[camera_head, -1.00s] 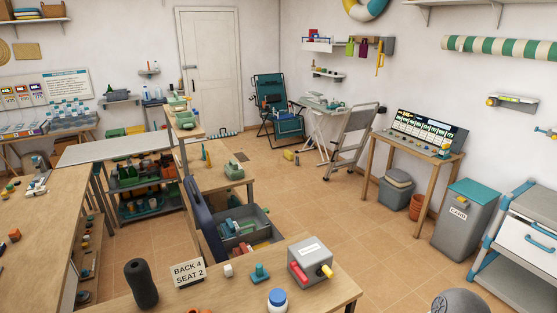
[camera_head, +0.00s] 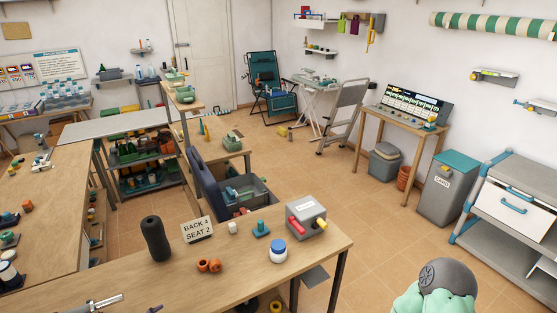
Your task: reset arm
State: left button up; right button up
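Whether the grippers are open or shut is hidden from me.
A wooden table (camera_head: 180,284) fills the bottom, bearing a black cylinder (camera_head: 156,239), a sign (camera_head: 197,230), orange rings (camera_head: 208,265), a blue-lidded jar (camera_head: 278,250) and a grey box (camera_head: 306,217). A grey-and-mint rounded thing (camera_head: 440,287) is at bottom right. Tiled floor (camera_head: 345,215) lies open right of the table.

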pick_arm(q)
jog(key=s+d+f+n+g+h, duration=0.1)
jog(key=s+d+f+n+g, duration=0.25)
jog(key=d+f, duration=0.5)
jog(key=s+d+f+n+g+h, duration=0.1)
jog(key=s+d+f+n+g, duration=0.3)
jog(key=d, duration=0.7)
jog(key=s+d+f+n+g, duration=0.2)
jog(key=s+d+f+n, duration=0.2)
jog(key=s, duration=0.5)
jog(key=shift+d+f+n+g, duration=0.15)
jog(key=shift+d+n+g, duration=0.2)
jog(key=shift+d, duration=0.7)
